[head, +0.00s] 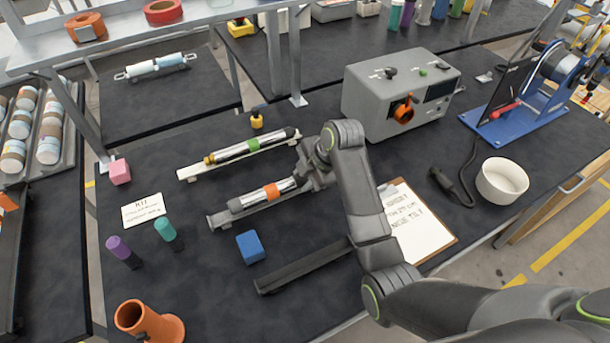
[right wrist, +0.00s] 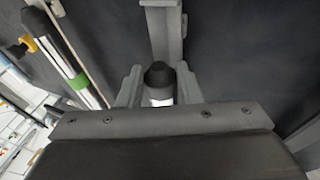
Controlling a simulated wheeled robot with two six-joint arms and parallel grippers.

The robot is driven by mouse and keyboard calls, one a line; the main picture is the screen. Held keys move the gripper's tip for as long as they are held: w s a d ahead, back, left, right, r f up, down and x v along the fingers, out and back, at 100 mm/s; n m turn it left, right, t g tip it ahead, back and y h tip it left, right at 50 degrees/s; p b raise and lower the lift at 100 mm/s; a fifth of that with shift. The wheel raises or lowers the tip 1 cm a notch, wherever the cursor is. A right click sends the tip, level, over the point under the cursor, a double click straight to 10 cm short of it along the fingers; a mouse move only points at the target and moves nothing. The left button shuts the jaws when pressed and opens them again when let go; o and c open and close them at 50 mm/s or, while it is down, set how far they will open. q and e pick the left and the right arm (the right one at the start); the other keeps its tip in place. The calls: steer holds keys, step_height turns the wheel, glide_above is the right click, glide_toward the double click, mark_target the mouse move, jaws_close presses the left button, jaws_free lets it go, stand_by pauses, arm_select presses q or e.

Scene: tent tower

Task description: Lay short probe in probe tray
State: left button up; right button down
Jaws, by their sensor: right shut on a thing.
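The short probe (head: 267,193), a silver rod with an orange band, lies along a narrow grey tray (head: 217,221) in the head view. My right gripper (head: 305,179) is shut on its right end. In the right wrist view the probe's black tip (right wrist: 158,74) shows between the two fingers, with a grey tray (right wrist: 164,32) beyond it. I cannot tell whether the probe rests fully on the tray. A longer probe (head: 236,151) with a green band lies on a cream tray (head: 190,176) just behind. My left gripper is not in view.
A dark channel bar (head: 305,267) and a blue cube (head: 250,246) lie in front. A clipboard (head: 415,222) is to the right, below a grey instrument box (head: 372,112). Purple (head: 122,250) and teal (head: 167,232) cylinders and an orange holder (head: 150,322) stand at left.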

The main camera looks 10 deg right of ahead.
steer(key=shift+s+f, duration=0.3)
steer(key=shift+f, duration=0.2)
steer(key=c, duration=0.9)
jaws_free()
steer(key=shift+f, duration=0.1)
steer(key=shift+c, duration=0.2)
steer(key=shift+w+d+r, duration=0.1)
steer(key=shift+d+r, duration=0.05)
steer(key=shift+r, duration=0.3)
steer(key=p+v, duration=0.7)
steer(key=v, duration=1)
steer(key=shift+w+r+p, duration=0.2)
steer(key=shift+r+p, duration=0.1)
steer(key=shift+r, duration=0.15)
